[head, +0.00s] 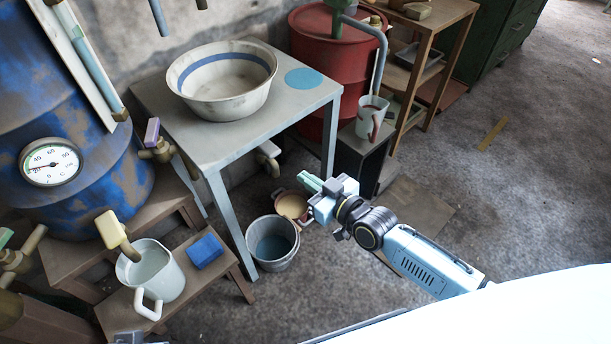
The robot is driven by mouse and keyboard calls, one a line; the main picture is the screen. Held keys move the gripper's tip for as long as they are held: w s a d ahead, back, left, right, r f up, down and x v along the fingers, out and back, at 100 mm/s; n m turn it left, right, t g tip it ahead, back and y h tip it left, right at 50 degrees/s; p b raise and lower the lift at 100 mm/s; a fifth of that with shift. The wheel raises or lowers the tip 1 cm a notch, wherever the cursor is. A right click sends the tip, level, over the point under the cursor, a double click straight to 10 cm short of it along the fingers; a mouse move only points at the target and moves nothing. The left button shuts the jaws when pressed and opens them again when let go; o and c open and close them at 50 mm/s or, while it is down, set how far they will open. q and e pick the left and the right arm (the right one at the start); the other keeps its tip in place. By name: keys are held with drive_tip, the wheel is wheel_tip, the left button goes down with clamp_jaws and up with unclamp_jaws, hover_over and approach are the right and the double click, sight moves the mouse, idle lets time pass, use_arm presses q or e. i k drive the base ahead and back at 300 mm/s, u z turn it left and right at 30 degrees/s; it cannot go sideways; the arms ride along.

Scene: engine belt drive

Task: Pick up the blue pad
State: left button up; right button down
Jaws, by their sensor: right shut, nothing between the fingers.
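A blue rectangular pad (205,251) lies on the low wooden step stool (232,270), just right of a white jug (157,272). A flat, round blue disc (304,78) lies on the grey table, right of the basin; I cannot tell which of the two blue things the task means. My right gripper (309,183) is shut and empty, in front of the table's right side. It is apart from both blue things, to the right of the rectangular one and below the round one in the picture. My left gripper is not clearly in view.
The grey table (150,95) holds a white basin (222,80). Under its front edge stand a grey bucket (273,243) and a tan-filled pot (291,205). A blue barrel (60,120) with a gauge is at left, a red drum (312,40) behind. Floor at right is mostly clear.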

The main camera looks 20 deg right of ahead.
sight(201, 253)
drive_tip(key=k, duration=1)
